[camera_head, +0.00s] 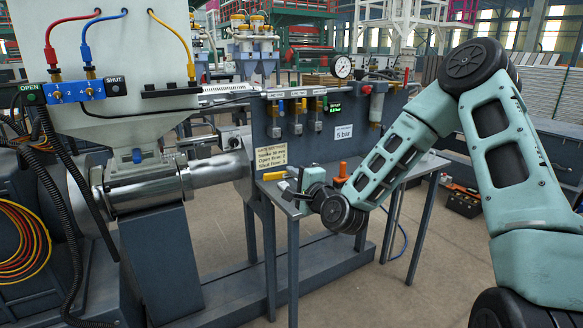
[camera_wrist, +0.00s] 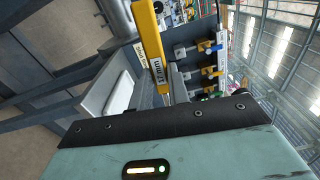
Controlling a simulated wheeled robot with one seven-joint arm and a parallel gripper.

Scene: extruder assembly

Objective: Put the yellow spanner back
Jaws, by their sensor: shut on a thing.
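The yellow spanner (camera_wrist: 150,40) juts out from between my gripper's fingers in the wrist view, with a size label on its side. In the head view, a yellow bar (camera_head: 275,176) that looks like it shows just left of my gripper (camera_head: 290,190), above the left part of the small metal table. My gripper, also in the wrist view (camera_wrist: 176,88), is shut on the spanner. The spanner's gripped end is hidden by the fingers and gripper body. I cannot tell whether the spanner touches the table.
The table (camera_head: 405,172) carries an orange upright object (camera_head: 341,172). Behind it stands a dark panel (camera_head: 318,150) with valves, a gauge (camera_head: 341,67) and a yellow note (camera_head: 270,158). The extruder's metal barrel (camera_head: 215,170) is close on the left. A pale tray-like part (camera_wrist: 108,90) shows in the wrist view.

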